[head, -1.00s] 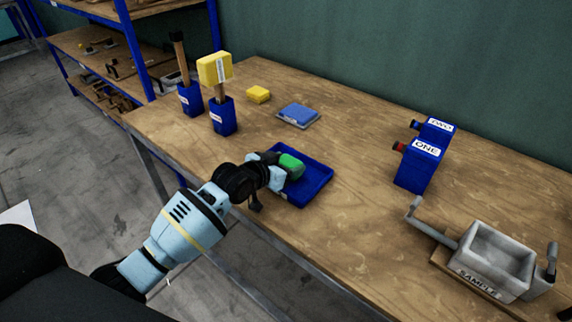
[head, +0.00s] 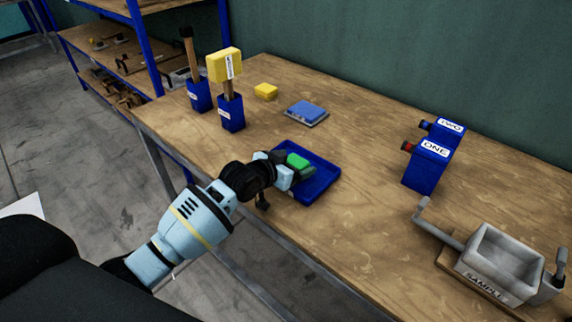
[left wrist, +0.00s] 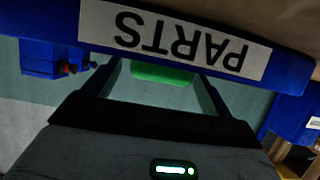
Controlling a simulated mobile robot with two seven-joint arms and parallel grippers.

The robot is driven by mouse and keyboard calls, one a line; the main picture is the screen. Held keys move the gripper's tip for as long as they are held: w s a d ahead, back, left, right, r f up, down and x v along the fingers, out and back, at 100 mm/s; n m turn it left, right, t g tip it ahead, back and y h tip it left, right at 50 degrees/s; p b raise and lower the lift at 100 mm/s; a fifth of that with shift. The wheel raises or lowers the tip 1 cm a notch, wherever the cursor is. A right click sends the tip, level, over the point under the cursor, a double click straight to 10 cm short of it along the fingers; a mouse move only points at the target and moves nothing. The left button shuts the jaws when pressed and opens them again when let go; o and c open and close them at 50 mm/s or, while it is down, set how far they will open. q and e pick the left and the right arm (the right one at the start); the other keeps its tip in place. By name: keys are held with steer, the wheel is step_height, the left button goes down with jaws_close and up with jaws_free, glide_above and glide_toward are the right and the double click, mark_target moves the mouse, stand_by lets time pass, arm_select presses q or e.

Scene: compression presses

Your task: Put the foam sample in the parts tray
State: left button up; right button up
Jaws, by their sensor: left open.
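The green foam sample (head: 298,160) is at the blue parts tray (head: 322,190), within the tray's outline in the head view. My left gripper (head: 288,168) is at the tray's left side, open, with its fingers close around the foam. In the left wrist view the green foam (left wrist: 162,74) shows between the two open fingers (left wrist: 157,82), beyond the tray wall with its upside-down PARTS label (left wrist: 185,38). The foam's underside is hidden, so I cannot tell how it rests. My right gripper is not in view.
A blue block on a grey plate (head: 307,112) and a yellow block (head: 266,91) lie behind the tray. Blue holders (head: 231,114) carry upright tools at the left. Boxes ONE (head: 427,168) and TWO (head: 450,131) and the SAMPLE press (head: 500,262) stand right.

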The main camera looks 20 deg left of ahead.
arm_select(q)
steer(key=p+v, duration=0.1)
steer(key=v, duration=1.1)
steer(key=shift+r, duration=0.15)
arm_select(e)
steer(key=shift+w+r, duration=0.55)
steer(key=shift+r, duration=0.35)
